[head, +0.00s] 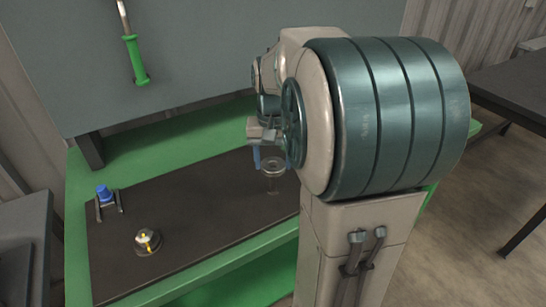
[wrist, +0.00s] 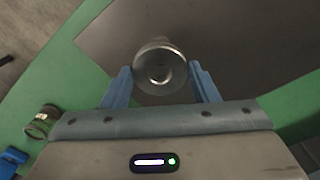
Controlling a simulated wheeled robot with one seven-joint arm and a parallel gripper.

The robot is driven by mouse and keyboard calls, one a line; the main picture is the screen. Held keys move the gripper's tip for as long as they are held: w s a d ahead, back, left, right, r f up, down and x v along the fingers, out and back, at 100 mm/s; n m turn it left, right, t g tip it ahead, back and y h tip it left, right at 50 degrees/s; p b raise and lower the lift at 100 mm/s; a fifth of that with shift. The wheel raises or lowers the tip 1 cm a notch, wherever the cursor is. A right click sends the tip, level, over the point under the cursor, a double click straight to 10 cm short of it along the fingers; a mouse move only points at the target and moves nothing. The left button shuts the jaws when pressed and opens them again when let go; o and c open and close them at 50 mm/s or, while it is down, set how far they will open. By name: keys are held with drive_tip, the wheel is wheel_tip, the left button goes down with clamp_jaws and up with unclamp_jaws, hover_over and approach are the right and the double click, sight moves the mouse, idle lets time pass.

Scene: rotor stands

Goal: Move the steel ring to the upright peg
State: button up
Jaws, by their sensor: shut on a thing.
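My gripper (head: 273,160) is over the right part of the dark mat, its blue fingers closed on a round steel piece, which I take to be the steel ring (head: 273,170). In the wrist view the ring (wrist: 160,72) sits between the two fingers (wrist: 162,82). A narrower grey part shows below it; I cannot tell whether it is a support or part of the piece.
A blue piece on a small dark forked stand (head: 105,198) is at the mat's left. The green bench (head: 200,155) carries the dark mat (head: 205,215), clear between the brass peg and the ring. A grey panel with a green-handled tool (head: 137,62) stands behind.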

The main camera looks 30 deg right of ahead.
sight(273, 189)
drive_tip(key=shift+f, duration=0.2)
drive_tip(key=shift+f+b, duration=0.25)
drive_tip(key=shift+b, duration=0.05)
drive_tip(key=shift+f, duration=0.15)
idle(0.5)
drive_tip(key=shift+f+b, duration=0.4)
drive_tip(key=shift+f, duration=0.05)
drive_tip(key=shift+f, duration=0.2)
idle(0.4)
drive_tip(key=shift+f+b, duration=0.85)
drive_tip(key=shift+f, duration=0.3)
drive_tip(key=shift+f, duration=0.3)
drive_tip(key=shift+f+b, duration=0.7)
drive_tip(key=shift+f, duration=0.05)
drive_tip(key=shift+f, duration=0.15)
